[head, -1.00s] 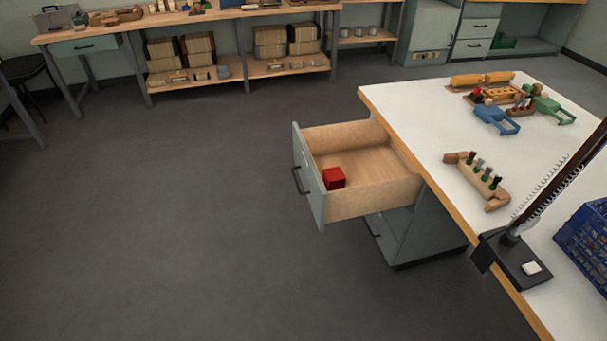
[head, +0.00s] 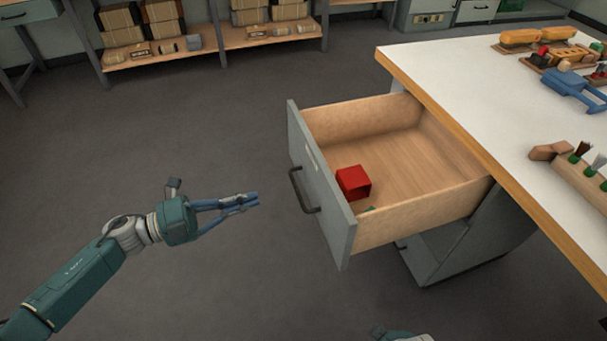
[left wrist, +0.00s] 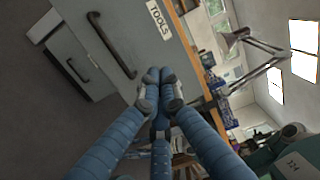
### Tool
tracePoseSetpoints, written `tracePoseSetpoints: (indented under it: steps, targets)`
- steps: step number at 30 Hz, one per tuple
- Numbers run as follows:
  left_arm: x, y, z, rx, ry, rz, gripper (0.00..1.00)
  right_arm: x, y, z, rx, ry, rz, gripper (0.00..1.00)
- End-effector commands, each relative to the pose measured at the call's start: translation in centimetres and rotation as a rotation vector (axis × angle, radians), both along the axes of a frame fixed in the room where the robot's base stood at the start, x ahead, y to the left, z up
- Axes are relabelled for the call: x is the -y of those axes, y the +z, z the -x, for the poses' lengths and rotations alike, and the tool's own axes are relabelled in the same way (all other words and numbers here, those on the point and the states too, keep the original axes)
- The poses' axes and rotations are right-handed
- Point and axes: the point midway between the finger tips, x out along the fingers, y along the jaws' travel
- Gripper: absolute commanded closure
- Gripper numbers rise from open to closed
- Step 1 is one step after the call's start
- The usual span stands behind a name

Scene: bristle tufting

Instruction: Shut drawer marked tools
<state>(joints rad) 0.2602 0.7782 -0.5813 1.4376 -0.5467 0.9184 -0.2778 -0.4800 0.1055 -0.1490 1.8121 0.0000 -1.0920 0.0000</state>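The drawer (head: 335,228) is pulled well out from under the white-topped workbench. Its grey front has a dark bar handle (head: 303,192), which also shows in the left wrist view (left wrist: 112,46). A label (left wrist: 158,20) reading TOOLS is on this front in the left wrist view. A red block (head: 353,183) lies inside, close behind the front, with a bit of something green beside it. My left gripper (head: 256,200) is in front of the drawer, left of the handle and apart from it; its fingertips are together and empty. Only a teal piece of my right arm shows at the bottom edge.
The workbench (head: 450,85) holds brush parts and a blue tool (head: 575,88). Another cabinet front with a handle (left wrist: 76,70) is below the drawer. A shelf with boxes (head: 205,55) stands at the back. The floor left of the drawer is clear.

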Motion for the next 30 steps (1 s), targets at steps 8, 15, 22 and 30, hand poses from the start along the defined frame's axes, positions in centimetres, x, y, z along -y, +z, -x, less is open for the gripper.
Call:
tracePoseSetpoints:
  steps: [8, 15, 22, 30]
  targets:
    - [2.1, 0.5, 0.7, 0.043, -0.063, -0.019, 1.00, 0.0, 0.3, -0.2, 0.002, -0.001, 0.000, 0.60]
    - [6.7, 0.5, -0.9, 0.043, -0.060, -0.018, 1.00, 0.0, -0.2, 0.0, 0.000, 0.000, 0.001, 0.60]
    - [11.1, 0.5, -2.3, 0.041, -0.058, -0.018, 1.00, 0.0, -0.3, -0.1, 0.002, 0.000, 0.000, 0.60]
    - [13.6, 0.4, -3.1, 0.040, -0.057, -0.020, 1.00, 0.0, -0.3, -0.1, 0.003, 0.000, -0.001, 0.60]
